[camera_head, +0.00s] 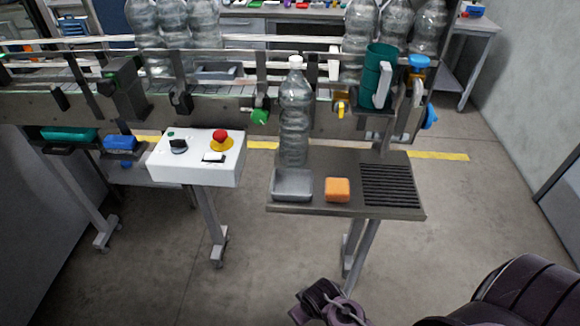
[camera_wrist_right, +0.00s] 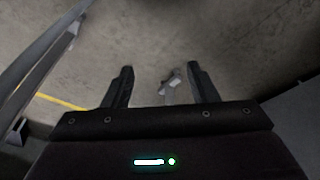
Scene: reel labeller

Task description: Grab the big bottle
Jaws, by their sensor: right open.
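The big bottle (camera_head: 295,120) is clear and ribbed with a white cap. It stands upright at the back left of the small dark side table (camera_head: 330,209). My right gripper (camera_wrist_right: 162,84) is open in the right wrist view, with two dark fingers apart and nothing between them but floor and a small grey foot of a stand beyond. In the head view, dark parts of my right arm show at the bottom right, below and apart from the table. The bottle does not show in the right wrist view. My left gripper is in neither view.
On the table are a grey metal tray (camera_head: 292,197), an orange block (camera_head: 338,189) and a black ridged mat (camera_head: 388,185). A white control box (camera_head: 196,158) stands left. Behind runs a conveyor with rails and several bottles; a green cup (camera_head: 374,72) is near its right end.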

